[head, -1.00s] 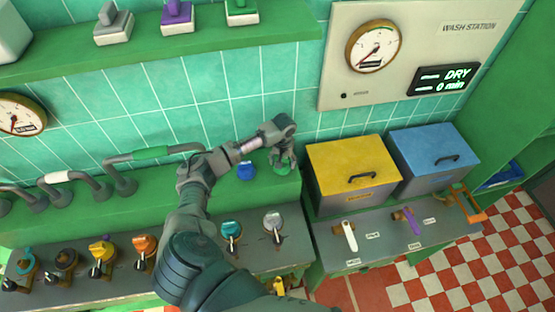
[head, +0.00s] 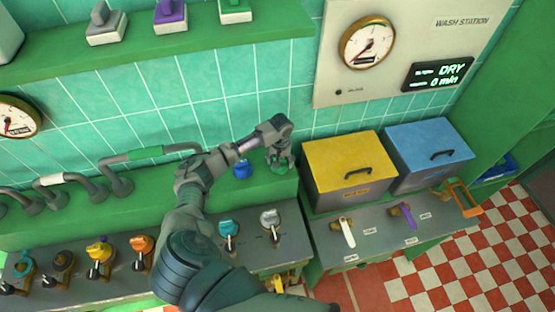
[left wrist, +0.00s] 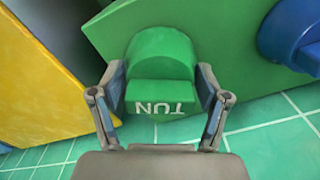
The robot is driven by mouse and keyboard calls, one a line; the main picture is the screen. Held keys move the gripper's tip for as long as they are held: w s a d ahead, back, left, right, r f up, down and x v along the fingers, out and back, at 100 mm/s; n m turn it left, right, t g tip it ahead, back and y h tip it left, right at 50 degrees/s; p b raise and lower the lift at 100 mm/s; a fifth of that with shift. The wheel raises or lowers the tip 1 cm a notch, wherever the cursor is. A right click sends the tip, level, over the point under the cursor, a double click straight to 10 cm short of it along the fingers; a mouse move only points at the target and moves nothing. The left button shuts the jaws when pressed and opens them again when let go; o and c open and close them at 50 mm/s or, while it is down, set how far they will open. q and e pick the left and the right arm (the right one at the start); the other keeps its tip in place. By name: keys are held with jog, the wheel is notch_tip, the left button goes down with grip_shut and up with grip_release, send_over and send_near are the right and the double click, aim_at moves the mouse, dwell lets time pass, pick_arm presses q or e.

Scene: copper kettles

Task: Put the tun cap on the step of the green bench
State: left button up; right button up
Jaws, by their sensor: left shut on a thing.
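My left gripper (head: 281,160) is over the right end of the step of the green bench (head: 130,192). It is shut on the green tun cap (head: 280,168), of which only a little shows below the fingers. In the left wrist view the tun cap (left wrist: 160,70) sits between the two fingers (left wrist: 158,105), with white TUN lettering on its face. The cap is at the step's surface; I cannot tell if it bears on it. My right gripper is not in view.
A blue cap (head: 242,170) stands on the step just left of my gripper. A yellow-lidded box (head: 345,160) and a blue-lidded box (head: 428,143) stand to the right. Grey pipes (head: 120,180) rise from the step at left. A tiled wall is close behind.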

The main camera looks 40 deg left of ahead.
pick_arm(q)
jog(key=shift+d+f, duration=0.1)
jog(key=shift+d, duration=0.05)
jog(key=shift+a+f, duration=0.1)
jog(key=shift+a, duration=0.3)
jog(key=o, duration=1.2)
jog(key=shift+a+f, duration=0.25)
jog(key=shift+a, duration=0.5)
jog(key=shift+c, duration=0.2)
jog(key=shift+d, duration=0.2)
jog(key=shift+d+r, duration=0.65)
jog(key=shift+r, duration=0.35)
jog(key=r, duration=0.3)
jog(key=a+r, duration=0.1)
jog(key=r, duration=0.5)
jog(key=shift+a, duration=0.4)
jog(key=shift+a+r, duration=0.2)
jog(key=shift+d+r, duration=0.25)
jog(key=shift+d, duration=0.25)
jog(key=shift+d+r, duration=0.1)
jog(key=shift+d, duration=0.2)
